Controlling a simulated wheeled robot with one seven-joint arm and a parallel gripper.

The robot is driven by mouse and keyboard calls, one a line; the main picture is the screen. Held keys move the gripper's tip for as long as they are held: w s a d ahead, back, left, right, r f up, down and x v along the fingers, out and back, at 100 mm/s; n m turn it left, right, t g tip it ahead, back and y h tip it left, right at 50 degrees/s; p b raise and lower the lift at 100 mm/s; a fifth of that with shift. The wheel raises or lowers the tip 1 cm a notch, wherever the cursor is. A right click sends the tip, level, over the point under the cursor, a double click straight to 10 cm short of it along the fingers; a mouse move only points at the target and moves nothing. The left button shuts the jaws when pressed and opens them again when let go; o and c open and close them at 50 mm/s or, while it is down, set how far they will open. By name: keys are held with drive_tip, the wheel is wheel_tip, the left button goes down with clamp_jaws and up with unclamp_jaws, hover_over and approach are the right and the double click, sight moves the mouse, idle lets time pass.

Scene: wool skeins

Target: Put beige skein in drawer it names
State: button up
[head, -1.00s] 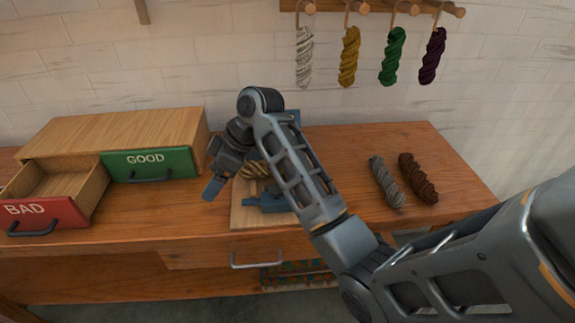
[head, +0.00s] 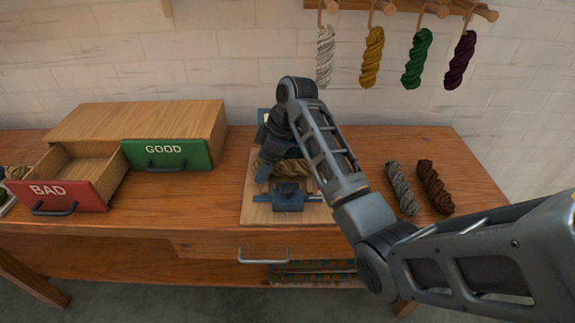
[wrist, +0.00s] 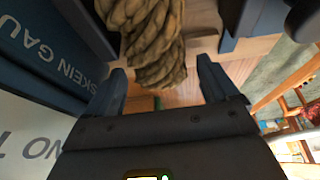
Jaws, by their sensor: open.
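The beige skein (head: 297,168) lies on a blue gauge (head: 290,201) on a wooden board, partly hidden by my gripper. In the wrist view the twisted skein (wrist: 152,42) fills the upper middle, and blue gauge walls with "SKEIN GAU" lettering stand beside it. My gripper (head: 264,174) is over the skein in the head view. In the wrist view its two fingers (wrist: 162,74) are apart, either side of the skein's near end, with nothing visibly clamped. The red BAD drawer (head: 60,192) is pulled open and looks empty. The green GOOD drawer (head: 167,154) is shut.
A grey skein (head: 402,188) and a brown skein (head: 435,187) lie right of the board. Several skeins hang from wall pegs. At the far left edge a tray (head: 6,205) and skeins are partly in view. A metal handle (head: 263,256) is on the bench front.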

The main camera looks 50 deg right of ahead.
drive_tip(key=shift+f, duration=0.25)
drive_tip(key=shift+w, duration=0.1)
drive_tip(key=shift+a, duration=0.1)
drive_tip(key=shift+c, duration=0.5)
drive_tip(key=c, duration=1)
drive_tip(key=shift+c, duration=0.2)
drive_tip(key=shift+r, duration=0.15)
